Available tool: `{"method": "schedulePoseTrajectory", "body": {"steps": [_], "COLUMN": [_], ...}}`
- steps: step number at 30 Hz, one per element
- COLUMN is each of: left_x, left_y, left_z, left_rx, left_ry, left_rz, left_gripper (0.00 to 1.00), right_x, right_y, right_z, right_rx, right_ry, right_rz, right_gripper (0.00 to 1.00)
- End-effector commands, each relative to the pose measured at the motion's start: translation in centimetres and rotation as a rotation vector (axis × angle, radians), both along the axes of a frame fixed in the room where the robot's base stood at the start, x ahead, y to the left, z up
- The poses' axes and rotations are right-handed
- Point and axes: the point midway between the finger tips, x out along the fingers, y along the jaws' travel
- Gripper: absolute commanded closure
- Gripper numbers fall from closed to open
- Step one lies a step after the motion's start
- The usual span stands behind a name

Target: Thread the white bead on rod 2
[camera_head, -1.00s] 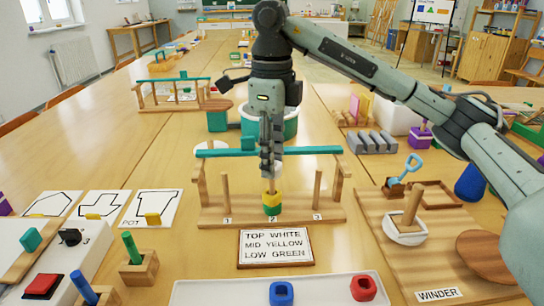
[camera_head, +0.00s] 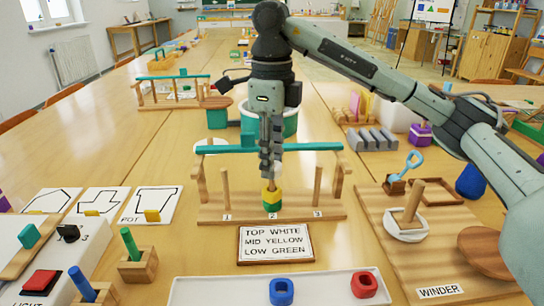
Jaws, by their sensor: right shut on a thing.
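My right gripper (camera_head: 270,166) points straight down over rod 2, the middle rod of the wooden stand. It is shut on the white bead (camera_head: 278,171), of which only a small pale part shows beside the fingers. On rod 2 a yellow bead (camera_head: 271,195) sits on top of a green bead (camera_head: 272,207). The gripper hides the upper part of rod 2, so I cannot tell whether the white bead is around its tip. Rod 1 (camera_head: 226,191) and rod 3 (camera_head: 317,188) are bare. My left gripper is not in view.
A teal bar (camera_head: 220,149) spans the stand behind the rods, close to my gripper. A sign (camera_head: 275,244) reads top white, mid yellow, low green. A white tray (camera_head: 215,288) with a blue bead (camera_head: 281,291) and a red bead (camera_head: 364,284) lies in front.

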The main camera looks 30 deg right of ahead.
Motion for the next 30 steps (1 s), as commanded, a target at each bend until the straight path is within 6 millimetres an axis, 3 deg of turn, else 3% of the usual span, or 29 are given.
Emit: {"method": "schedulePoseTrajectory", "body": {"steps": [8, 9, 14, 24, 30], "left_x": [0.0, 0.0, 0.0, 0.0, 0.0], "left_y": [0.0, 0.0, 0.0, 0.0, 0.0], "left_z": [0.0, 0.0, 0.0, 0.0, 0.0], "left_rx": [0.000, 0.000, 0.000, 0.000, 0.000], "left_ry": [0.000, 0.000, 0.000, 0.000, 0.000], "left_rz": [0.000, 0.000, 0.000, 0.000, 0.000], "left_gripper": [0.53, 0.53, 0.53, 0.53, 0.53], "right_x": [0.0, 0.0, 0.0, 0.0, 0.1], "right_y": [0.0, 0.0, 0.0, 0.0, -0.1], "right_z": [0.0, 0.0, 0.0, 0.2, 2.5], "right_rx": [0.000, 0.000, 0.000, 0.000, -0.001], "right_ry": [0.000, 0.000, 0.000, 0.000, -0.005], "right_rz": [0.000, 0.000, 0.000, 0.000, -0.002], "right_gripper": [0.82, 0.66, 0.46, 0.46, 0.46]}}
